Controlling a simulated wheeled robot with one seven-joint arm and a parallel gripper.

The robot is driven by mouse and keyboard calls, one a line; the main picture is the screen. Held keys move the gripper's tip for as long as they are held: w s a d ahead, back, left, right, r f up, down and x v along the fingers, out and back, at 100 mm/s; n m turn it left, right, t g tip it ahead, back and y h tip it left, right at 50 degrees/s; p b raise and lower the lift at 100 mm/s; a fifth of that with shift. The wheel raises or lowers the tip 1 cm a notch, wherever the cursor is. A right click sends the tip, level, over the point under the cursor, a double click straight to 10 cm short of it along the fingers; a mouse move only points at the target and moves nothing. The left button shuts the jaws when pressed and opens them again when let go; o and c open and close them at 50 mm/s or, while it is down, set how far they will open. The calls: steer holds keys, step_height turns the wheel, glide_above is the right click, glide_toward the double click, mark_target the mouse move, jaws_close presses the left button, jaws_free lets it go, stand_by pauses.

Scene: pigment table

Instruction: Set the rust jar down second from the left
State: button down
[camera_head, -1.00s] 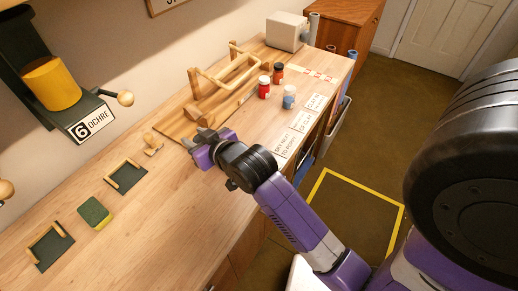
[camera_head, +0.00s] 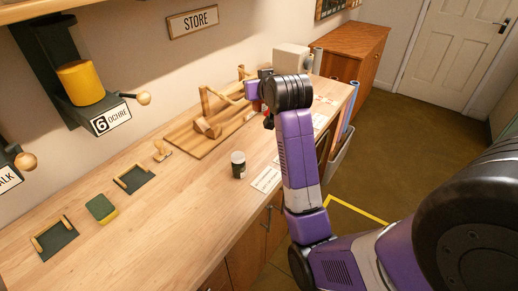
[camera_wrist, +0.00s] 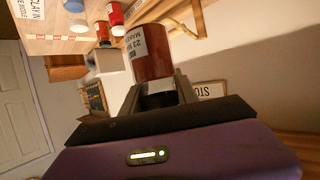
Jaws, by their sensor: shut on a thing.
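A red-brown jar, the rust jar (camera_wrist: 150,55), with a white printed label shows large in the wrist view. My gripper (camera_wrist: 158,95) is shut on it. A dark jar with a pale lid (camera_head: 238,165) stands alone on the bench, nearer and left of my arm. In the wrist view a red jar (camera_wrist: 116,16), an orange-red jar (camera_wrist: 103,33) and a blue jar (camera_wrist: 75,6) show beyond the held one.
The wooden rack (camera_head: 212,122) on its board stands behind the dark jar. White printed cards (camera_head: 266,180) lie along the bench's front edge. A green-and-yellow sponge (camera_head: 101,208) and dark trays (camera_head: 134,179) lie at left. A pale box (camera_head: 291,58) stands at the far end.

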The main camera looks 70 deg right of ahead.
step_height(320, 180, down, 18)
steer(key=shift+f, duration=0.2)
stand_by(0.4)
steer(key=c, duration=0.9)
jaws_free()
steer(key=shift+f, duration=0.15)
steer(key=shift+a+r, duration=0.15)
steer(key=shift+r, duration=0.05)
steer(key=v, duration=1.1)
steer(key=shift+s+a+r+b, duration=0.2)
steer(key=shift+a+r+b, duration=0.05)
steer(key=shift+b, duration=0.1)
